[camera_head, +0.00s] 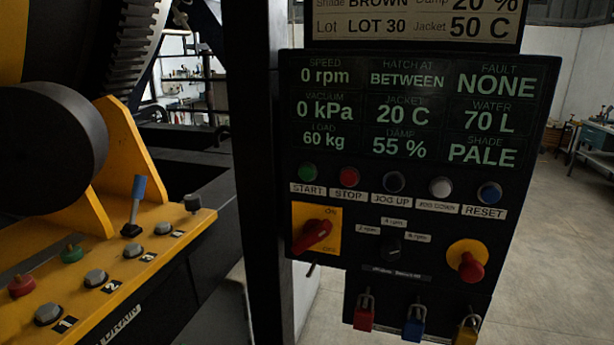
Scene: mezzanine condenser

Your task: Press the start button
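The green start button (307,172) is at the left end of a row of buttons on a black control panel (340,275), above a label reading START. The red stop button (349,177) is just to its right. The panel's display (405,110) reads 0 rpm, 0 kPa, 60 kg, hatch BETWEEN, jacket 20 C, damp 55 %, fault NONE, water 70 L, shade PALE. Neither of my grippers is in the head view, and nothing covers the start button.
Right of stop are jog and blue reset (489,193) buttons. Below are a red rotary switch (313,235), a red knob (470,267) and hanging padlocks (414,325). A dark post (258,170) stands left of the panel. A yellow machine (150,235) with a blue-handled lever (136,200) fills the left.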

